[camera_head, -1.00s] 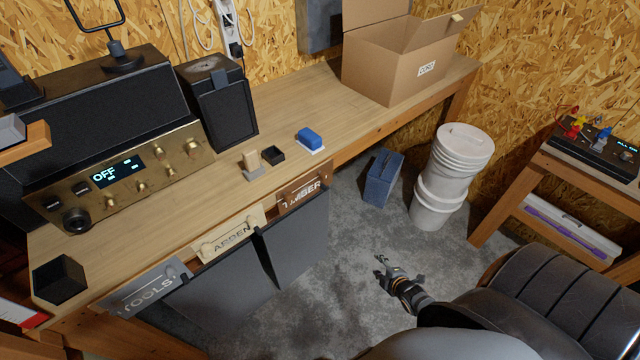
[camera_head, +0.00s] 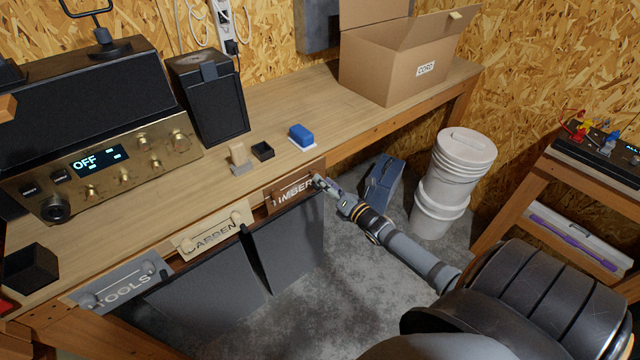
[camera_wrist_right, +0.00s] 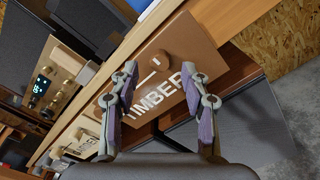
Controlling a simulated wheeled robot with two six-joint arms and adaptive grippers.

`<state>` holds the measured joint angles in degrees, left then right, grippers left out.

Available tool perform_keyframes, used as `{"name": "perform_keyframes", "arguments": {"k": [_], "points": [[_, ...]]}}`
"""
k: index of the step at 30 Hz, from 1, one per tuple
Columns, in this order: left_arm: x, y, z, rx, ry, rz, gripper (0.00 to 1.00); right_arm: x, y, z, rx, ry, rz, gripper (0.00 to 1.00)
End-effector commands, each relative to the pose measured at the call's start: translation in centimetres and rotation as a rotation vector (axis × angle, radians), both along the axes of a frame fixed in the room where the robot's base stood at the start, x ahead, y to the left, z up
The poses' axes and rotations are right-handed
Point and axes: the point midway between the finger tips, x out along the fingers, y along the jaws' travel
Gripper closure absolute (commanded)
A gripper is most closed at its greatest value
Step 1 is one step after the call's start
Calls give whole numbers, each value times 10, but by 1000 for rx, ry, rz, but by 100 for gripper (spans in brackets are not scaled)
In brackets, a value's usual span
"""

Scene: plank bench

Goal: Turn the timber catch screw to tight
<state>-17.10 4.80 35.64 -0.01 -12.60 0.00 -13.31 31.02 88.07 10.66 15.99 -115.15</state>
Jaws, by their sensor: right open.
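The brown TIMBER plate (camera_head: 292,190) is on the bench front at the right end of a row of labelled plates. In the right wrist view the plate (camera_wrist_right: 192,42) fills the middle, with a round brown screw knob (camera_wrist_right: 167,60) and a short pale mark beside it. My right gripper (camera_head: 317,181) is at the plate's right end in the head view. In the wrist view its fingers (camera_wrist_right: 159,70) are spread, with the knob beyond and between the tips. I see nothing held, and I cannot tell whether a finger touches the plate. My left gripper is not in view.
The GARDEN plate (camera_head: 212,236) and TOOLS plate (camera_head: 124,284) are to the left, with dark grey panels below. Above are a blue block (camera_head: 301,134), a small black tray (camera_head: 263,151) and a radio (camera_head: 100,170). A white bucket (camera_head: 455,180) and blue box (camera_head: 382,183) stand on the floor.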

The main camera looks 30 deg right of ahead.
Motion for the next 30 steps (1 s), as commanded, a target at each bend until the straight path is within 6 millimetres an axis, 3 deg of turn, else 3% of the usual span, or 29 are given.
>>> {"name": "perform_keyframes", "arguments": {"k": [1,6,16,26,30], "points": [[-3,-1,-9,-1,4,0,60,9,1,-3,-1,-4,-1,53],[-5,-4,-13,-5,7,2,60,26,2,-1,1,-1,-1,53],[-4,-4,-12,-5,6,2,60,29,2,0,1,1,0,53],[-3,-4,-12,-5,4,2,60,29,2,0,1,1,0,98],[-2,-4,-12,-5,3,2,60,29,2,0,1,1,0,100]]}}
